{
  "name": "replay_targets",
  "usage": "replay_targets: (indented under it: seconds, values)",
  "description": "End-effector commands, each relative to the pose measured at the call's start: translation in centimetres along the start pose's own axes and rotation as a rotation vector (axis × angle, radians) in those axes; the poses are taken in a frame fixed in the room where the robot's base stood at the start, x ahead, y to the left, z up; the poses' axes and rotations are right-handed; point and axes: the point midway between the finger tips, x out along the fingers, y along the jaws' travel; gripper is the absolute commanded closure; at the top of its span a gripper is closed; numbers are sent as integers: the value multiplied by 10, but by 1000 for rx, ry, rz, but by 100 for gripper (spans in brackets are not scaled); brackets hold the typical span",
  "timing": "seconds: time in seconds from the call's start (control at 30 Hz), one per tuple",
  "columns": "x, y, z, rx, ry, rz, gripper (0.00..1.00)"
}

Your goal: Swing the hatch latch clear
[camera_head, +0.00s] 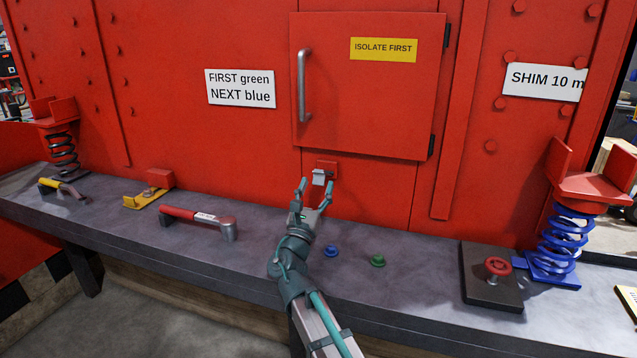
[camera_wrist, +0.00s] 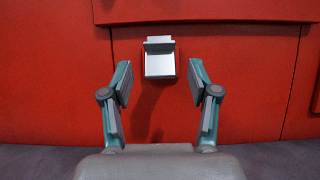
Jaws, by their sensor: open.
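The hatch (camera_head: 370,105) is a red door with a grey vertical handle (camera_head: 304,86) at its left and hinges at its right; it looks closed. The latch (camera_head: 320,176) is a small silver metal piece on a red block just below the hatch's lower left edge. In the wrist view the latch (camera_wrist: 160,58) is a silver plate with a lip on top, centred beyond my fingertips. My gripper (camera_head: 315,189) is open and empty, in front of and slightly below the latch. In the wrist view my gripper's fingers (camera_wrist: 161,85) stand wide apart, with no visible contact with the latch.
On the grey bench (camera_head: 210,250) are a red-handled hammer (camera_head: 200,220), blue (camera_head: 331,250) and green (camera_head: 377,260) buttons, and a red knob (camera_head: 497,268) on a dark plate. A blue spring (camera_head: 566,243) stands at right. A yellow wedge-like piece (camera_head: 147,198) lies at left.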

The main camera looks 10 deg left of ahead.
Motion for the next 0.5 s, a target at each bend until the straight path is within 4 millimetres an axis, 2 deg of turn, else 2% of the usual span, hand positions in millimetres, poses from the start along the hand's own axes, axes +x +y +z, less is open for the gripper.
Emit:
replay_targets:
  seconds: [0.03,0.3,0.5]
  values:
    - [-13,-2,3,0,0,3,40]
    - [-64,-2,32,2,0,2,40]
    - [-93,-2,48,2,-1,2,40]
